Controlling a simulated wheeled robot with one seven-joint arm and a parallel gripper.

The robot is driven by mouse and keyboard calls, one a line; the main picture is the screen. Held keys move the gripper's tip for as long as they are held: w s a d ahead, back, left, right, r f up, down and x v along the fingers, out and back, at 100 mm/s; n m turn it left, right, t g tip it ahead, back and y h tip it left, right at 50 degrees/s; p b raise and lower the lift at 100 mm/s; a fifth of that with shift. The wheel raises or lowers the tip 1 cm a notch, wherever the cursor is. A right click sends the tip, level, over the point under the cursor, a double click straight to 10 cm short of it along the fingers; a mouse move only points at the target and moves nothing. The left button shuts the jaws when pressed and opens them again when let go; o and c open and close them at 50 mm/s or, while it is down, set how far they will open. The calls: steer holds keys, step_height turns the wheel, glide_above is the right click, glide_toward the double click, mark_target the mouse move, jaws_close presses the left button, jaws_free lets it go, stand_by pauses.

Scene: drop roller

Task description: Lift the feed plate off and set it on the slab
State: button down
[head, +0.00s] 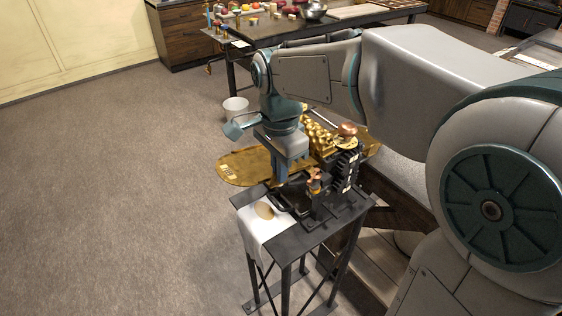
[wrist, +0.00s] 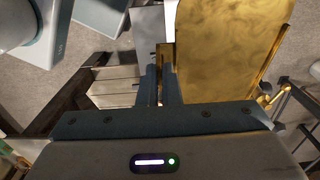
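A broad golden plate with a rounded end, which looks like the feed plate (head: 245,165), extends left behind the black roller machine (head: 345,175). In the wrist view the golden plate (wrist: 225,50) lies close, right of the fingers. My gripper (head: 281,178) points down in front of it, beside the machine. In the wrist view the fingers of my gripper (wrist: 162,88) are close together around a narrow golden tab (wrist: 167,58) at the plate's left side. Whether the plate is clear of its support is hidden. A grey flat surface (head: 405,175) at the right may be the slab.
The machine stands on a narrow dark metal stand (head: 310,238) with a white cloth (head: 256,228) over its front left corner. A white bucket (head: 236,108) stands on the floor behind. A dark worktable (head: 270,30) is at the back. The left floor is clear.

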steer(key=shift+s+a+r, duration=0.1)
steer(key=shift+s+a, duration=0.5)
steer(key=shift+a, duration=0.3)
steer(key=shift+r, duration=0.1)
step_height(320, 180, up, 8)
steer(key=p, duration=0.6)
stand_by(0.7)
steer(key=shift+d, duration=0.1)
